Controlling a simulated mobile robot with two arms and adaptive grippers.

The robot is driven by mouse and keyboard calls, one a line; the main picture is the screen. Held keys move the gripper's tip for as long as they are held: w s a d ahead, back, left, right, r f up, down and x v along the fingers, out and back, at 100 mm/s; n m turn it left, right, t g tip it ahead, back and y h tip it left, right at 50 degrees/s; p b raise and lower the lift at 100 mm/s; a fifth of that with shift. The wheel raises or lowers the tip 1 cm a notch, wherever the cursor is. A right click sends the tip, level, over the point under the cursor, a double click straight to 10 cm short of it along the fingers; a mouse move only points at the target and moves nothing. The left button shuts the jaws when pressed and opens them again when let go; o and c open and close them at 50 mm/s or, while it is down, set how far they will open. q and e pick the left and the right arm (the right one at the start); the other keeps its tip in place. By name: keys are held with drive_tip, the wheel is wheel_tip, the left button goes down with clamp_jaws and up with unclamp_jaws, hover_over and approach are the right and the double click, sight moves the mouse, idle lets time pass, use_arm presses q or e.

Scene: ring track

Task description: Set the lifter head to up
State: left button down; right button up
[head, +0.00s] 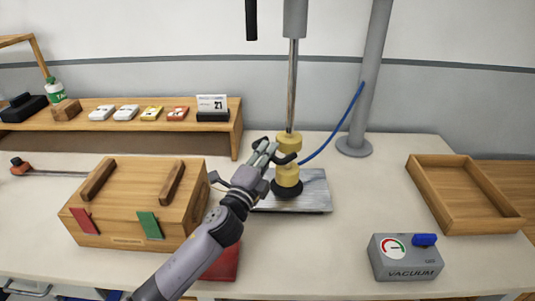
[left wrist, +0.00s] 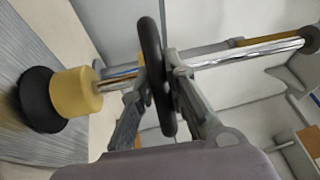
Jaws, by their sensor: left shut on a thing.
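The lifter head hangs on a vertical metal rod (head: 292,85), with yellow collars (head: 289,142) and a black suction cup (head: 287,191) at the bottom. The cup is low, at the grey metal plate (head: 318,190); I cannot tell whether it touches. My left gripper (head: 272,155) is at the lifter's left side, shut on the lifter's black ring handle. In the left wrist view the ring (left wrist: 153,60) stands between the two fingers, with a yellow collar (left wrist: 76,92) and the cup (left wrist: 40,99) to the left. My right gripper is not in view.
A wooden box (head: 130,175) with red and green tabs stands left of the plate. A grey vacuum box (head: 405,262) with a blue switch and an empty wooden tray (head: 430,195) are at right. A grey post (head: 370,70) and blue hose (head: 342,128) stand behind.

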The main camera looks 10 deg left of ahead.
use_arm(q)
wheel_tip(320, 180, up, 17)
drive_tip(key=p, duration=1.5)
drive_tip(key=shift+f, duration=0.1)
drive_tip(key=c, duration=1.6)
unclamp_jaws()
drive_tip(key=shift+o, duration=0.2)
drive_tip(key=v, duration=1.2)
